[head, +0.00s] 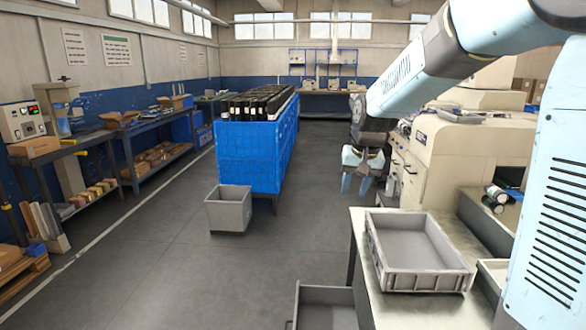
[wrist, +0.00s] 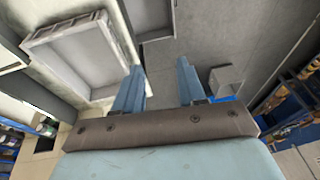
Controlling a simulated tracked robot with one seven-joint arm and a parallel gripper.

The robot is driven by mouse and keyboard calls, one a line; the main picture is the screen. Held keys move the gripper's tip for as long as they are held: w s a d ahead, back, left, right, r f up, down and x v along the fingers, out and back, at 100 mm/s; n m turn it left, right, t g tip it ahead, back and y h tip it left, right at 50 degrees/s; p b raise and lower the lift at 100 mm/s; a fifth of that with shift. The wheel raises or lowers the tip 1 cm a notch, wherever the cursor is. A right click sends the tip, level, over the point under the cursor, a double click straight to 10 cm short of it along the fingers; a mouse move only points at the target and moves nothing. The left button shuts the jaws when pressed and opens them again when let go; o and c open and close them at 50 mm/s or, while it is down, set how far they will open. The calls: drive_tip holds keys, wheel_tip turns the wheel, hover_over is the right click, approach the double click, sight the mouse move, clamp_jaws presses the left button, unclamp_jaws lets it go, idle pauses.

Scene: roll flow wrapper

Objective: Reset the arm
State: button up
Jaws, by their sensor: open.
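My gripper (head: 356,186) hangs in front of the cream machine in the head view, with its fingers pointing down. In the wrist view, the two blue fingers of my gripper (wrist: 159,66) stand apart with nothing between them. My arm reaches in from the upper right of the head view. The gripper is high and clear of the grey tray (head: 420,284) on the bench. That tray looks empty and also shows at the left of the wrist view (wrist: 42,37).
A metal bench (head: 362,305) stands at front right, beside the cream machine (head: 468,160). A blue-sided rack (head: 247,157) with dark items stands mid-floor, a grey bin (head: 229,212) before it. Another grey container (head: 325,298) is low at the front. Workbenches line the left wall; the grey floor between is open.

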drive_tip(key=s+d+r, duration=0.1)
drive_tip(key=s+d, duration=0.1)
drive_tip(key=s, duration=0.7)
drive_tip(key=s+d+r+t, duration=0.1)
drive_tip(key=s+d+r, duration=0.1)
drive_tip(key=s, duration=0.7)
drive_tip(key=s+d+r+n+t+h, duration=0.1)
drive_tip(key=s+d+r, duration=0.1)
drive_tip(key=s, duration=0.7)
drive_tip(key=shift+s+d, duration=0.15)
drive_tip(key=shift+d, duration=0.65)
